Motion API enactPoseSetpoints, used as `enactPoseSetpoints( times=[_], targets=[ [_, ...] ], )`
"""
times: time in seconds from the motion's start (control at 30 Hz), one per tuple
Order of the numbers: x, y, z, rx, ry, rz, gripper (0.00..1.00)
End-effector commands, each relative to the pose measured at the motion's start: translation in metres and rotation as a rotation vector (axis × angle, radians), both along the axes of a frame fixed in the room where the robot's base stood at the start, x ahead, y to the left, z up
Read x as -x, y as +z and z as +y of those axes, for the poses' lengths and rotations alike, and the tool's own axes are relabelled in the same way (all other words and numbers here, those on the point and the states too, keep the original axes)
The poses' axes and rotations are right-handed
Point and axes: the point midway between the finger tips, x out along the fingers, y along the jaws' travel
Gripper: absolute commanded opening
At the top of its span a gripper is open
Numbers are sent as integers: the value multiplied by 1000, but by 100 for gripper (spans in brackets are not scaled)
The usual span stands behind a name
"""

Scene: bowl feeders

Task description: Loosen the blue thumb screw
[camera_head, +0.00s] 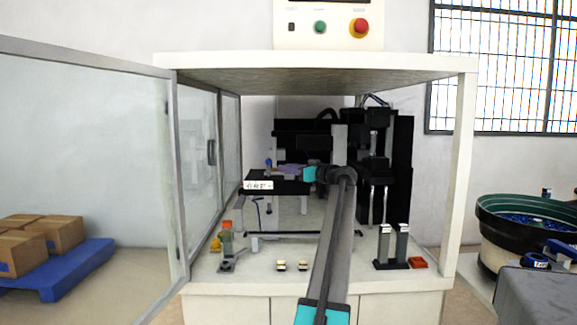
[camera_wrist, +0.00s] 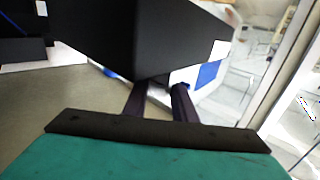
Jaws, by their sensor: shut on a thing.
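A small blue piece, which looks like the blue thumb screw (camera_head: 268,162), stands at the left end of a black platform inside the machine in the head view. My gripper (camera_head: 277,169) reaches left from its teal wrist, with its dark purplish fingers ending at this piece. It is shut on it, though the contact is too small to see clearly. In the wrist view my gripper's two dark fingers (camera_wrist: 161,97) run forward and pass behind a large black block (camera_wrist: 140,40). The block hides the fingertips and the screw there.
The black platform carries a white label (camera_head: 258,185). Black machinery (camera_head: 385,150) stands close at the right. A glass door (camera_head: 90,165) is open at the left. Small fixtures (camera_head: 227,240) and two grey posts (camera_head: 393,245) stand on the white deck.

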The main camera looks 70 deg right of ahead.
Motion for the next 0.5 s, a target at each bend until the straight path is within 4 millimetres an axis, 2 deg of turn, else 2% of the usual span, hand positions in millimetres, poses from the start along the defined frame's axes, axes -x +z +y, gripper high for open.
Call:
enactPoseSetpoints(
  times=[0.47, 0.5],
  targets=[
    [1, -3, 1, -1, 10, 2, 2],
    [1, -3, 1, -1, 10, 2, 28]
  ],
)
